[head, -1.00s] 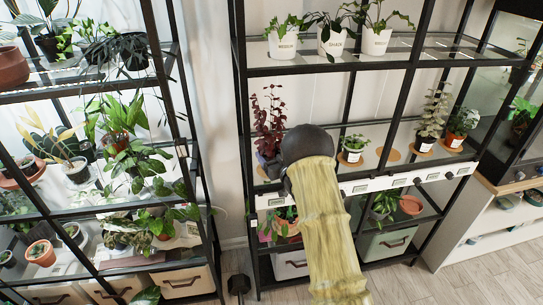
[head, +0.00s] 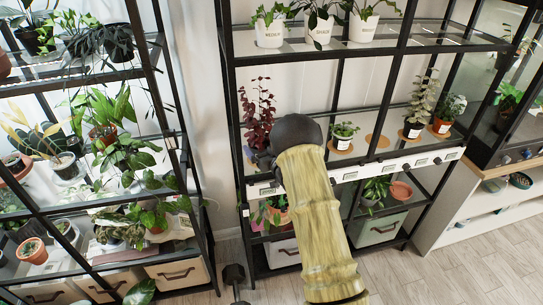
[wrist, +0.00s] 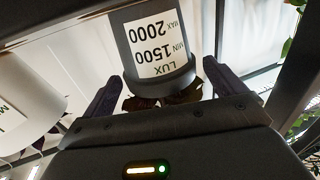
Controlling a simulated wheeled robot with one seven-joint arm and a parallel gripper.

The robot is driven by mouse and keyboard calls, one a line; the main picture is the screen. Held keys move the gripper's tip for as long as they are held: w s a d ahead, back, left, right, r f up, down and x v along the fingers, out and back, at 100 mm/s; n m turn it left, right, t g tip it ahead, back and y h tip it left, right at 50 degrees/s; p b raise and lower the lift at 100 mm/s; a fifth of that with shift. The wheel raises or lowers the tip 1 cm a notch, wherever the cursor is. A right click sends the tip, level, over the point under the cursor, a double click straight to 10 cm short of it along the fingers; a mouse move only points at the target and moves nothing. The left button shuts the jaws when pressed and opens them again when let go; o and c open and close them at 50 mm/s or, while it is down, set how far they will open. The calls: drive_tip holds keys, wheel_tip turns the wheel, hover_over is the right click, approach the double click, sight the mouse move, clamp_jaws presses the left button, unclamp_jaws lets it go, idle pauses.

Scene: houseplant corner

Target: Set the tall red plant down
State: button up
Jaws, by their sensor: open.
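The tall red plant (head: 257,115) stands upright at the left end of the rack's middle shelf in the head view, its lower part and pot hidden by my wrist. My gripper (wrist: 161,72) is open in the wrist view, one finger on each side of a dark grey pot (wrist: 126,45) with a white label, upside down in the picture, reading LUX MIN 1500 MAX 2000. Small gaps show between fingers and pot. Dark reddish leaves show below its rim. Contact under the pot is not clear.
On the same shelf, to the right, stand a small green succulent (head: 344,130), an empty brown disc (head: 377,141) and two more potted plants. White pots (head: 364,27) line the shelf above. Dumbbell-like dark object (head: 234,275) is on the floor. Another plant rack stands left.

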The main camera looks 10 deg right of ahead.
drive_tip(key=b+v, duration=0.2)
drive_tip(key=v, duration=0.9)
drive_tip(key=shift+s, duration=0.3)
drive_tip(key=shift+d+r, duration=0.1)
drive_tip(key=s+a+r+m+g+h, duration=0.1)
drive_tip(key=s+g, duration=0.6)
drive_tip(key=s, duration=0.7)
drive_tip(key=s+a+r+m+g+h, duration=0.1)
drive_tip(key=s+g, duration=0.6)
drive_tip(key=s, duration=0.7)
drive_tip(key=a+m+h, duration=0.1)
drive_tip(key=a+h, duration=0.1)
drive_tip(key=h, duration=0.1)
drive_tip(key=shift+s+g, duration=0.25)
drive_tip(key=shift+g, duration=0.15)
